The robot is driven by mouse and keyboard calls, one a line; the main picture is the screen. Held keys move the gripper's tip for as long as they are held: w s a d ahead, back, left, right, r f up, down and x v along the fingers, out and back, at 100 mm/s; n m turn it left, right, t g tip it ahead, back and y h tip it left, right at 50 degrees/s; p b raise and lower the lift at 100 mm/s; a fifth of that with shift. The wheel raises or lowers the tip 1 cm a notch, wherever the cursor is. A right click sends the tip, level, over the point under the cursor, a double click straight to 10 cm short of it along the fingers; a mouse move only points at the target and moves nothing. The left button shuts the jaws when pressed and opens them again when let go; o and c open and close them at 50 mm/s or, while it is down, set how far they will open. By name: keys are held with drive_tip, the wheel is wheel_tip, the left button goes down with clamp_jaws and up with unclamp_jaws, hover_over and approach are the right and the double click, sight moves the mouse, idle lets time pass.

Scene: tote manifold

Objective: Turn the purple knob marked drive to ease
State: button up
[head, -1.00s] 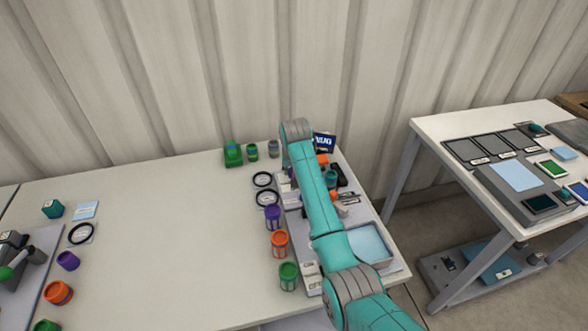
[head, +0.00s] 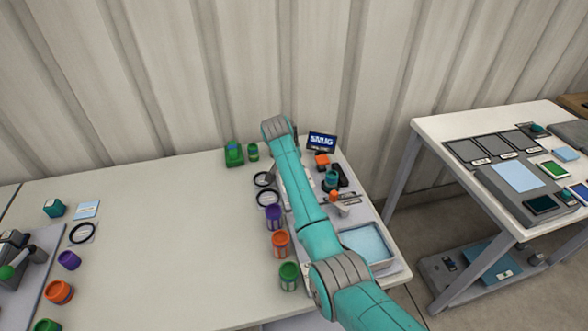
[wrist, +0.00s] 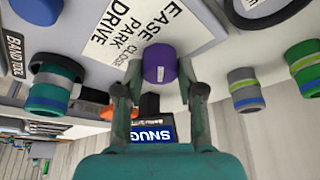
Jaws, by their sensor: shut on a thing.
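In the wrist view the purple knob (wrist: 158,62) sits between the two fingers of my gripper (wrist: 160,80), which is shut on it. A small white label shows on the knob's side. A white plate (wrist: 135,32) beside it reads EASE, PARK, CLOSE and DRIVE. I cannot tell which word the knob points at. In the head view my arm hides the gripper and the knob. A small screen (head: 321,141) at the back of the bench reads SNUG and also shows in the wrist view (wrist: 152,132).
Purple (head: 271,217), orange (head: 280,243) and green (head: 289,275) cylinders stand left of my arm. A blue-lined tray (head: 366,248) lies to its right. In the wrist view, a teal-and-blue cylinder (wrist: 52,87) and a grey banded one (wrist: 245,88) flank the knob. The bench's middle is clear.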

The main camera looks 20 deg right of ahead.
idle(0.3)
drive_tip(key=o, duration=1.1)
drive_tip(key=v, duration=1.2)
drive_tip(key=shift+d, duration=0.1)
